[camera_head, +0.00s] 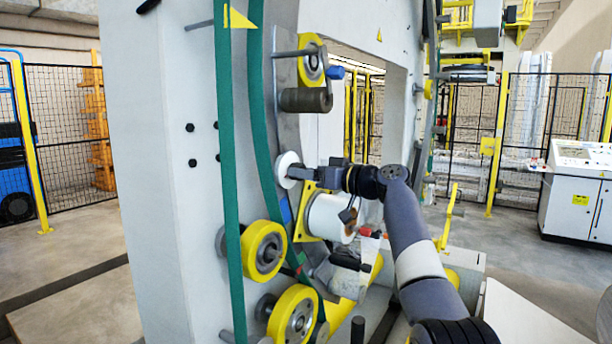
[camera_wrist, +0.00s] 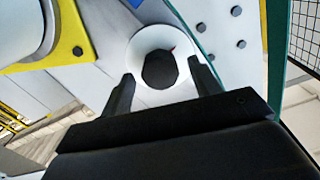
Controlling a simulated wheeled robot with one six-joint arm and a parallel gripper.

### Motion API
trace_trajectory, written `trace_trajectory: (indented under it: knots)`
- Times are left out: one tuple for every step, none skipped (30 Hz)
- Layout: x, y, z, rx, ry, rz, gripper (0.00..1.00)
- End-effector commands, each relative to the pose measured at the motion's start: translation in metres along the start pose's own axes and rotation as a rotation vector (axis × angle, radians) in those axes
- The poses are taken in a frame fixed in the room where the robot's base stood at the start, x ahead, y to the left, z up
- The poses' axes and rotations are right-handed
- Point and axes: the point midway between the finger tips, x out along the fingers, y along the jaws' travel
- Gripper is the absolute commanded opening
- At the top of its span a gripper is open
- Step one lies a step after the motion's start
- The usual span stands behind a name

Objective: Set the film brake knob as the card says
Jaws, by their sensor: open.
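The film brake knob (camera_wrist: 159,70) is a dark round knob on a white dial disc (camera_wrist: 141,42) in the wrist view. A small red mark shows on the disc near the knob's upper right edge. The disc (camera_head: 286,161) also shows on the machine ring in the head view, with my gripper (camera_head: 297,172) right in front of it. In the wrist view my gripper (camera_wrist: 162,69) is open, with one finger on each side of the knob. I cannot tell whether the fingers touch it. No readable card or dial numbers show.
A white film roll (camera_head: 325,217) on a yellow plate (camera_head: 303,210) sits just below my gripper. Yellow rollers (camera_head: 262,250) and a green belt (camera_head: 229,180) lie to the left and below. A dark roller (camera_head: 306,100) is above. A control console (camera_head: 577,190) stands far right.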

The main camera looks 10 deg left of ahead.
Motion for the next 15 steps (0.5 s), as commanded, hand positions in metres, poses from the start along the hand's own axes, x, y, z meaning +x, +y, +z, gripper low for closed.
trace_trajectory:
  knots:
    - [-0.006,0.001,0.003,-0.001,0.001,0.002,0.59]
    - [-0.009,0.002,0.003,-0.001,0.001,0.003,0.59]
    - [-0.015,0.002,0.004,-0.002,0.002,0.004,0.59]
    - [-0.019,0.002,0.004,-0.002,0.002,0.004,0.59]
    - [-0.024,0.001,0.005,-0.002,0.001,0.003,0.59]
    - [-0.032,0.002,0.005,-0.002,0.002,0.004,0.59]
    - [-0.038,0.002,0.005,-0.001,0.002,0.004,0.59]
    - [-0.043,0.002,0.005,-0.002,0.002,0.004,0.59]
    - [-0.051,0.001,0.005,-0.002,0.001,0.003,0.59]
    - [-0.057,0.002,0.005,-0.002,0.001,0.004,0.59]
    - [-0.063,0.002,0.005,-0.002,0.002,0.005,0.59]
    - [-0.07,0.002,0.005,-0.002,0.001,0.004,0.59]
    - [-0.075,0.002,0.005,-0.001,0.001,0.003,0.59]
    - [-0.08,0.001,0.004,-0.001,0.001,0.003,0.59]
    - [-0.086,0.001,0.003,-0.002,0.001,0.003,0.59]
